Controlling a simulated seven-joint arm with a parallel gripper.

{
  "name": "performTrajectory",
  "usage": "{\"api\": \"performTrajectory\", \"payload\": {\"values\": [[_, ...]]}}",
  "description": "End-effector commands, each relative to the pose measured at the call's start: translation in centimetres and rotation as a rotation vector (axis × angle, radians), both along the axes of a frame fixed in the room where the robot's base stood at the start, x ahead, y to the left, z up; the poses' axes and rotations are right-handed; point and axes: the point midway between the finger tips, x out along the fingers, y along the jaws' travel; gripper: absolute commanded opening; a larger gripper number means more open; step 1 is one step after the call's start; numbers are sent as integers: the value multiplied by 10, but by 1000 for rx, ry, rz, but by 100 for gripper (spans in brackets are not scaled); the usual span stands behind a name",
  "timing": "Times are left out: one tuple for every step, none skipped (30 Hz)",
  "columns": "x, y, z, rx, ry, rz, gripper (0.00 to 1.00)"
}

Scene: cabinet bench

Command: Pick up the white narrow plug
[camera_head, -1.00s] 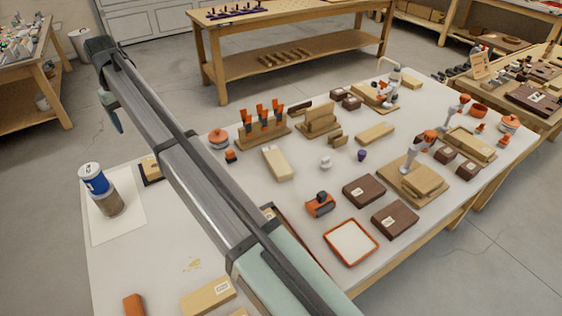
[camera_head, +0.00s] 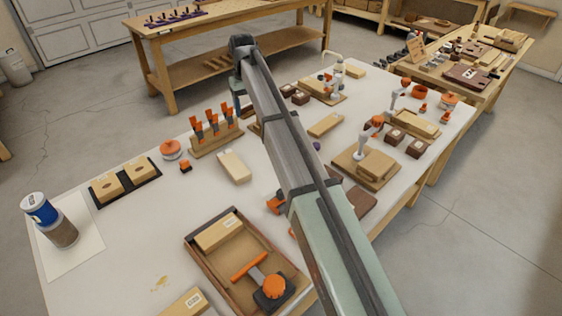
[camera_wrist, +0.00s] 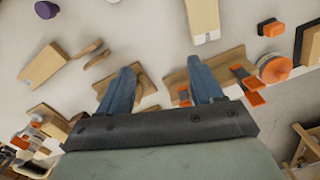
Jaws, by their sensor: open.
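The white narrow plug is hidden behind my arm in the head view. In the wrist view, a small white piece (camera_wrist: 113,2), likely the plug, is cut off by the top edge. My gripper (camera_wrist: 160,82) is open and empty, with its two blue fingers spread above the bench. It also shows in the head view (camera_head: 240,104), high over the far part of the bench near the orange-handled tool rack. The likely plug lies well ahead of the fingertips, apart from them.
A purple piece (camera_wrist: 46,10) lies near the likely plug. A pale wooden block (camera_wrist: 202,18) lies beyond the fingers. The rack with orange-handled tools (camera_head: 215,136) and a wooden holder (camera_wrist: 127,84) stand close beneath my gripper. A wooden tray (camera_head: 196,262) is at the front.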

Motion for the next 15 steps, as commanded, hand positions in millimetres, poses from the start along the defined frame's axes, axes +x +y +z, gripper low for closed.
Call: {"api": "performTrajectory", "payload": {"values": [[-2, -22, -4, 0, 1, -20, 66], [-2, -31, -6, 0, 1, -27, 66], [-2, -44, -9, 1, 2, -37, 66], [-3, -53, -11, 0, 2, -42, 66], [-4, -62, -13, 1, 2, -47, 66], [-7, -75, -15, 1, 2, -52, 66], [-10, -84, -18, 2, 2, -53, 66], [-14, -93, -21, 2, 1, -52, 66], [-22, -102, -26, 3, 1, -40, 66], [-29, -103, -28, 5, -1, -24, 66], [-35, -103, -30, 6, -3, -3, 66], [-42, -104, -33, 8, -7, 23, 66], [-46, -105, -34, 10, -11, 44, 66], [-50, -107, -35, 12, -14, 68, 66], [-54, -107, -36, 14, -19, 103, 66]]}}
